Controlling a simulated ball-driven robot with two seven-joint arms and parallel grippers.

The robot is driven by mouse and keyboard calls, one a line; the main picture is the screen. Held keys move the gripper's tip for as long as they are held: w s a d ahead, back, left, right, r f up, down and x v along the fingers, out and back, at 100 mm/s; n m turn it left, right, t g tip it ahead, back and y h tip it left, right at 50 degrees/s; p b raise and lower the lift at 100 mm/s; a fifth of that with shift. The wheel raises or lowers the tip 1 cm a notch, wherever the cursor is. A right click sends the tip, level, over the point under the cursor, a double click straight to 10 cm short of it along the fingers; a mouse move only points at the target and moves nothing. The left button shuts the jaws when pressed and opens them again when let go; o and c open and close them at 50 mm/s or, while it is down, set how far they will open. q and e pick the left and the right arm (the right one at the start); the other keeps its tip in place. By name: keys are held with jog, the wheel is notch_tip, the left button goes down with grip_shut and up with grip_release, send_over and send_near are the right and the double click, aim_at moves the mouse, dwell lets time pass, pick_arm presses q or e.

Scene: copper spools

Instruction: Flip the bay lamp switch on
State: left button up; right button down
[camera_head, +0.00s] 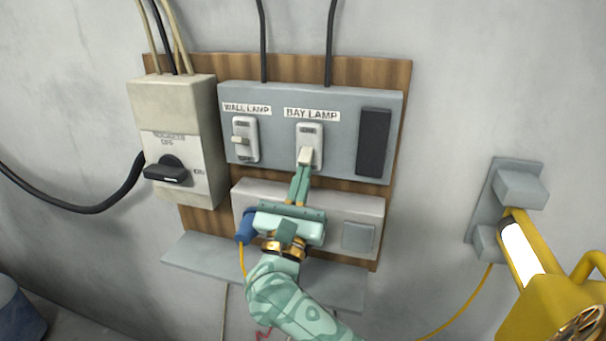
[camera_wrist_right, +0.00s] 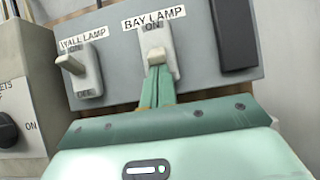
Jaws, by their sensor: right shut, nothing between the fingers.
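The bay lamp switch (camera_head: 310,144) is a pale plate with a cream lever under the label BAY LAMP on the grey panel. Its lever (camera_wrist_right: 156,57) sticks out, and ON shows above it in the right wrist view. The lower part of the plate is hidden by my fingers. My right gripper (camera_head: 303,170) is shut and empty. Its green fingertips are at the lever's underside, seemingly touching it; the exact contact cannot be told. My left gripper is not in view.
The wall lamp switch (camera_head: 245,140) is close on the left, a dark block (camera_head: 373,142) on the right. A socket box (camera_head: 362,205) and grey shelf (camera_head: 190,253) are below. A rotary switch box (camera_head: 180,110) stands out left; a yellow fixture (camera_head: 550,300) is at right.

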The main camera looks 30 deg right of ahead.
aim_at(303, 164)
jog(key=r+g+y+p, duration=0.1)
jog(key=p, duration=0.2)
jog(key=r+g+y+p, duration=0.1)
jog(key=y+p, duration=0.1)
jog(key=p, duration=0.1)
jog(key=s+a+g+y+p, duration=0.1)
jog(key=p, duration=0.3)
jog(key=shift+a+r+g, duration=0.1)
jog(key=shift+r+g, duration=0.2)
jog(key=shift+r, duration=0.1)
jog(key=shift+a+r+p, duration=0.1)
jog(key=shift+r+p, duration=0.05)
jog(key=shift+p, duration=0.35)
jog(key=shift+f, duration=0.2)
